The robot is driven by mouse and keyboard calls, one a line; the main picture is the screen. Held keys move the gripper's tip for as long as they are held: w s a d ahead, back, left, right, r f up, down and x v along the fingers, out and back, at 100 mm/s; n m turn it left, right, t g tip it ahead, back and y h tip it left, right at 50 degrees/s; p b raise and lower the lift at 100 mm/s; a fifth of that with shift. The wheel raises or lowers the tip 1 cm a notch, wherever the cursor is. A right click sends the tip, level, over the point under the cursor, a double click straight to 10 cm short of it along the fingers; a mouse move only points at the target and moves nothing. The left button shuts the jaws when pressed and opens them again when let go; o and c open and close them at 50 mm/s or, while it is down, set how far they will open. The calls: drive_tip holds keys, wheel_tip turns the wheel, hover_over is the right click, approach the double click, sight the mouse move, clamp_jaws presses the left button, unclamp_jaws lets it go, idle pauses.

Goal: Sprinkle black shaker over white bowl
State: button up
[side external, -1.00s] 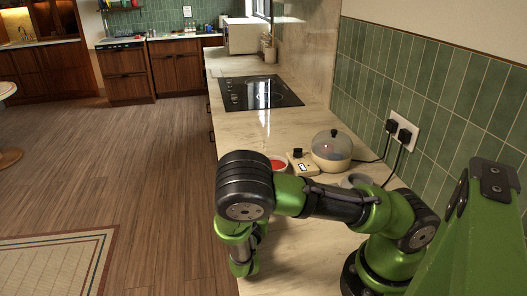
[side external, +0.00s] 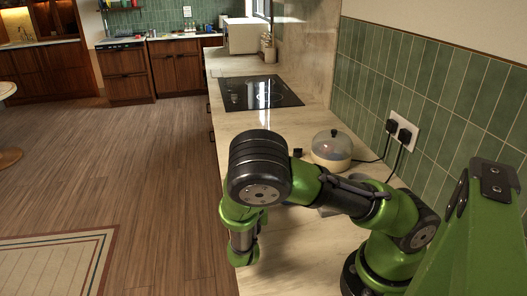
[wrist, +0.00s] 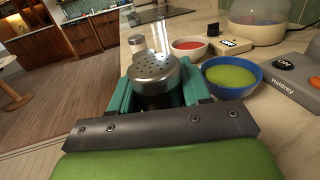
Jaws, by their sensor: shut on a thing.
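In the wrist view my gripper (wrist: 155,92) has its teal fingers shut on a shaker with a domed, perforated metal lid (wrist: 154,68). Little of its body shows between the fingers; it looks dark, which fits the black shaker. The lid's holes face up and toward the camera. A white bowl (wrist: 189,49) with red contents stands beyond the shaker, a little to its right, and apart from it. In the side external view my arm hides the white bowl, and the shaker cannot be made out.
A blue bowl (wrist: 232,80) with green contents stands right of my gripper. A second metal-lidded shaker (wrist: 137,43) stands behind. A small cream device (wrist: 230,43), a domed appliance (side external: 332,150) and a grey labelled device (wrist: 285,85) line the right. A cooktop (side external: 260,93) lies farther along.

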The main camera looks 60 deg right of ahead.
wheel_tip(320, 180, up, 5)
drive_tip(key=shift+f, duration=0.1)
drive_tip(key=shift+d+r, duration=0.2)
drive_tip(key=shift+r, duration=0.5)
drive_tip(key=s+d+n+g, duration=0.2)
drive_tip(key=d+n+g, duration=0.25)
drive_tip(key=d, duration=1.85)
drive_tip(key=w+f+n, duration=0.1)
drive_tip(key=n, duration=0.3)
drive_tip(key=w+f+n+g, duration=0.1)
drive_tip(key=f+n, duration=0.1)
drive_tip(key=n, duration=0.3)
drive_tip(key=w+a+f+n+g, duration=0.1)
drive_tip(key=w+n, duration=0.1)
drive_tip(key=n, duration=0.3)
drive_tip(key=shift+a+f+y, duration=0.1)
drive_tip(key=shift+f+y, duration=0.2)
drive_tip(key=shift+f, duration=0.05)
